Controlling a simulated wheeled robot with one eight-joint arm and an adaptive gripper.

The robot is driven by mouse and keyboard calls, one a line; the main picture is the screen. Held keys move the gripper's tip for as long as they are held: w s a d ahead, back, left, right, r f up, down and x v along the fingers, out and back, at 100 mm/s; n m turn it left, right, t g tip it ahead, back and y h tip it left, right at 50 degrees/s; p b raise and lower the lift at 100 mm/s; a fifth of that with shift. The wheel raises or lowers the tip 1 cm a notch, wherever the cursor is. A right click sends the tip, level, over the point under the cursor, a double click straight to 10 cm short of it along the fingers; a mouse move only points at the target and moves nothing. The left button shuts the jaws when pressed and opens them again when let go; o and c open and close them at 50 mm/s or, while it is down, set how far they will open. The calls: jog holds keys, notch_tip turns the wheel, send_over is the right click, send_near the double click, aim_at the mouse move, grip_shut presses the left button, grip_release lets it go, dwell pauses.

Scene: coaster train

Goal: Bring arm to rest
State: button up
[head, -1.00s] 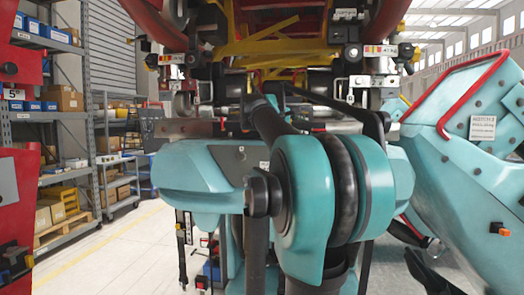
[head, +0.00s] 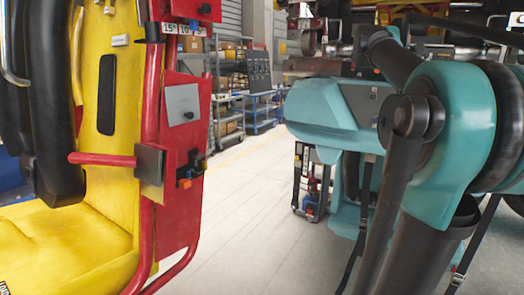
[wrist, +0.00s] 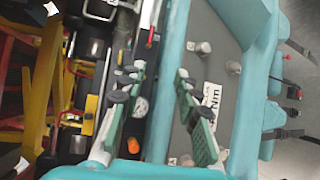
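My gripper (wrist: 157,92) shows in the wrist view with its two green-padded fingers well apart. It is open, and nothing is held between the pads. Behind the fingers are a teal rail and a grey panel (wrist: 215,65) with round knobs and a label. The gap between the fingertips and these parts cannot be judged. I cannot make out my gripper in the head view. A large teal structure (head: 455,115) with a round joint and black rods fills the right of the head view.
A yellow seat (head: 110,160) with red bars and a red panel (head: 185,130) stands close at left. Yellow and red framework (wrist: 35,75) lies left of the fingers in the wrist view. Shelving (head: 228,85) stands behind. Pale floor (head: 245,210) is clear in the middle.

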jog(key=s+a+f+m+y, duration=0.15)
jog(key=a+f, duration=0.35)
jog(key=f, duration=0.7)
jog(key=s+a+f+m+g+y, duration=0.1)
jog(key=s+a+f+y, duration=0.25)
jog(key=f, duration=0.85)
jog(key=s+a+f+m+y, duration=0.15)
jog(key=a+f, duration=0.35)
jog(key=f, duration=0.7)
jog(key=s+a+f+m+y, duration=0.1)
jog(key=s+a+f+y, duration=0.3)
jog(key=s+a+f, duration=0.5)
jog(key=s+a+f+g+y, duration=0.1)
jog(key=s+a+f+y, duration=0.3)
jog(key=s+a+f, duration=0.5)
notch_tip(320, 180, down, 6)
jog(key=shift+r+m, duration=0.15)
jog(key=shift+m, duration=0.25)
